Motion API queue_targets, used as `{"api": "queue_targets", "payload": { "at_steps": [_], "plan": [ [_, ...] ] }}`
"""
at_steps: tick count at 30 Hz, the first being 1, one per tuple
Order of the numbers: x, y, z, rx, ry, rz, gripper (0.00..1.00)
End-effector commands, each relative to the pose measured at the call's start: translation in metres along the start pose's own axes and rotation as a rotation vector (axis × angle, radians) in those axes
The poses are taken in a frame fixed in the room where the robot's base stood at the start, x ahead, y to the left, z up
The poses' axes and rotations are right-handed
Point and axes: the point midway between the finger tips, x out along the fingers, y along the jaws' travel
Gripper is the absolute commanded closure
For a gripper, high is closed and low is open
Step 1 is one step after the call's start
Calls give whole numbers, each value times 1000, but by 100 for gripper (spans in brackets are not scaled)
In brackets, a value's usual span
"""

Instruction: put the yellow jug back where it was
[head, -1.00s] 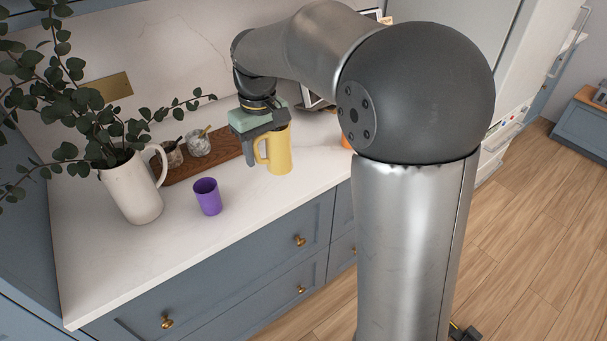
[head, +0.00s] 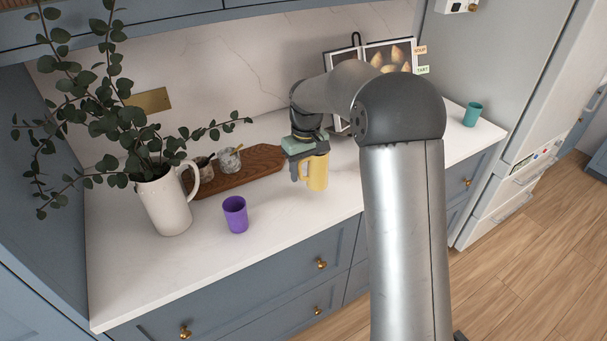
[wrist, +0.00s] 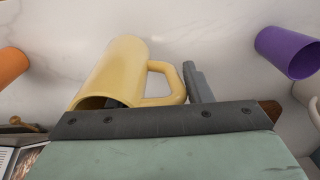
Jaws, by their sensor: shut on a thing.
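The yellow jug (head: 315,173) is upright at the counter's middle, right of the purple cup, its handle facing left in the head view. My gripper (head: 302,157) is above it, pointing down, shut on its handle side. In the wrist view the jug (wrist: 118,68) lies left of centre with its handle towards the right. One finger of my gripper (wrist: 155,98) shows beyond the handle; the other seems to reach into the jug's mouth. I cannot tell whether the jug's base touches the counter.
A purple cup (head: 235,215), a white pitcher with leafy branches (head: 163,207) and a wooden board (head: 250,164) with two small pots stand left. A book on a stand (head: 392,56) is behind my arm. A teal cup (head: 473,114) stands far right. The wrist view shows an orange cup (wrist: 12,66).

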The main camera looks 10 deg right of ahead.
Motion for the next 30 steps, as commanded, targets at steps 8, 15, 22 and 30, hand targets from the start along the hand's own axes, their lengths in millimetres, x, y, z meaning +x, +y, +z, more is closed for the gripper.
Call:
{"api": "queue_targets", "payload": {
  "at_steps": [8, 15, 22, 30],
  "plan": [
    [15, 4, -13, 1, 1, 0, 99],
    [44, 5, -13, 1, 1, 0, 99],
    [46, 6, -13, 1, 3, 1, 99],
    [50, 6, -13, 1, 2, 0, 33]
  ]
}}
